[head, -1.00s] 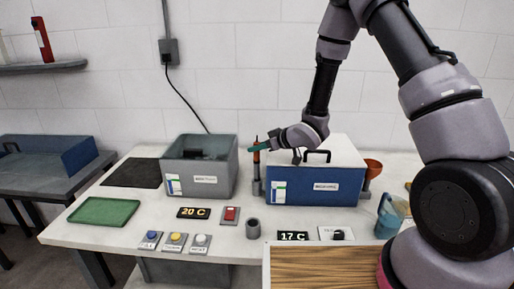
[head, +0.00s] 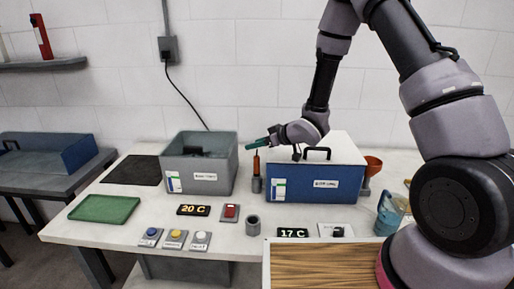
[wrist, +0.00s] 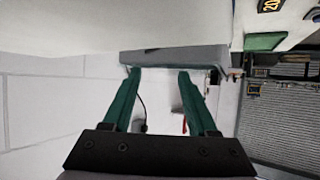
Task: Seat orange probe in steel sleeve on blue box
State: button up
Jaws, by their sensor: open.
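The orange probe (head: 256,164) stands upright at the left side of the blue box (head: 310,186) in the head view. Its lower end meets the grey steel sleeve (head: 257,185); how deep it sits inside I cannot tell. My gripper (head: 258,143) has green fingers and is just above the probe's top, pointing left. In the wrist view my gripper (wrist: 159,72) has its fingers spread apart with nothing held between them. The probe does not clearly show in the wrist view.
A grey open bin (head: 198,163) stands left of the sleeve. The box has a white lid with a black handle (head: 317,150). An orange funnel (head: 373,165) is to its right. A small grey cup (head: 252,225), buttons and displays lie in front.

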jog(key=v, duration=1.2)
jog(key=shift+d+f, duration=0.1)
jog(key=shift+f, duration=0.05)
jog(key=shift+w+d+r, duration=0.2)
jog(key=d+r+m+t+h, duration=0.3)
jog(key=d+r+m+h, duration=0.5)
jog(key=d+r, duration=0.8)
jog(key=s+d+r+m+g, duration=0.1)
jog(key=s+r+m, duration=0.2)
jog(key=s, duration=0.7)
jog(key=s+d+r+m+g, duration=0.1)
jog(key=s+r+m, duration=0.3)
jog(key=s, duration=0.7)
notch_tip(320, 180, up, 3)
jog(key=shift+f+g, duration=0.1)
jog(key=shift+g, duration=0.4)
jog(key=shift+s, duration=0.15)
